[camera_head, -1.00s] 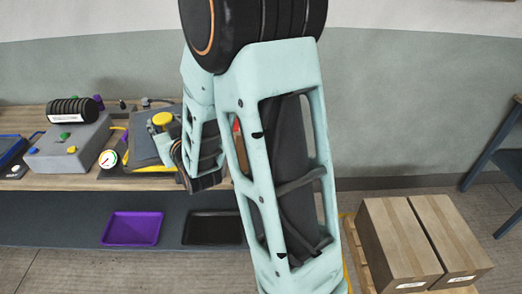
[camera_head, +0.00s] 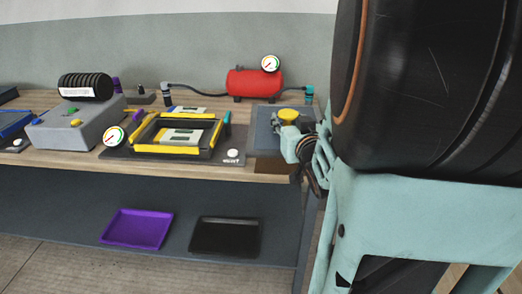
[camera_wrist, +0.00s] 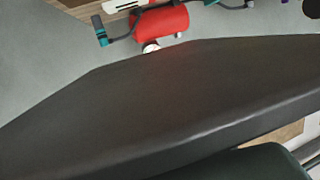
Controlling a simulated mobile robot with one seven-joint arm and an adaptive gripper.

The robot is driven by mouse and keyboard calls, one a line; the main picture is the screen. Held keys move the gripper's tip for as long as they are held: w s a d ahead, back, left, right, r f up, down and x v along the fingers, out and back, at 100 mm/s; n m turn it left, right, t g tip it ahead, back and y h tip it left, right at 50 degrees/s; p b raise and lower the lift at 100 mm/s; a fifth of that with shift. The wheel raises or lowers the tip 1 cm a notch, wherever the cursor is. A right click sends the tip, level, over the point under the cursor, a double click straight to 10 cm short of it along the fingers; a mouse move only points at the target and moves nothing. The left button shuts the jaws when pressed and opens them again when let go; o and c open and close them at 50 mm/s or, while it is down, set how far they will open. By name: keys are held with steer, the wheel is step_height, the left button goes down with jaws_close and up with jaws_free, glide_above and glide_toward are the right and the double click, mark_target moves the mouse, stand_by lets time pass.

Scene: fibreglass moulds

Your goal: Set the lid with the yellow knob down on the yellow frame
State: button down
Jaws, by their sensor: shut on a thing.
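The lid is a dark grey plate (camera_head: 262,132) with a yellow knob (camera_head: 289,116). My gripper (camera_head: 291,130) is shut on the lid at its knob; the fingertips are partly hidden. The lid is at the right end of the bench, to the right of the yellow frame and apart from it. In the wrist view the lid (camera_wrist: 170,100) is a broad dark slab across the middle.
A red tank (camera_head: 254,83) with a gauge and hoses stands behind the lid. A grey box (camera_head: 75,131) with a black ribbed cylinder and a dial gauge (camera_head: 114,137) stand left of the frame. Purple (camera_head: 138,228) and black (camera_head: 225,236) trays lie on the lower shelf.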

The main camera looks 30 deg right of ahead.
steer(key=shift+s+d+f+h+b, duration=0.3)
steer(key=shift+s+d+f+b, duration=0.25)
steer(key=shift+s+d+f, duration=0.25)
steer(key=shift+d+f+m, duration=0.1)
steer(key=shift+d+m, duration=0.15)
steer(key=shift+m, duration=0.05)
steer(key=w+d+f+b, duration=0.2)
steer(key=w+f, duration=0.1)
steer(key=w+d+f+b, duration=0.2)
steer(key=w+f, duration=0.1)
steer(key=w, duration=0.1)
steer(key=w+d+f+b, duration=0.2)
steer(key=w+f+b, duration=0.1)
steer(key=w, duration=0.1)
steer(key=shift+w+d, duration=0.15)
steer(key=shift+w, duration=0.05)
steer(key=shift+w+d+f+b, duration=0.1)
steer(key=shift+w+f+b, duration=0.05)
steer(key=shift+f+b, duration=0.65)
steer(key=shift+w+d+f+b, duration=0.1)
steer(key=shift+f+b, duration=0.4)
steer(key=shift+f, duration=0.5)
steer(key=shift+f, duration=0.15)
steer(key=shift+f, duration=0.1)
steer(key=c, duration=1.3)
jaws_free()
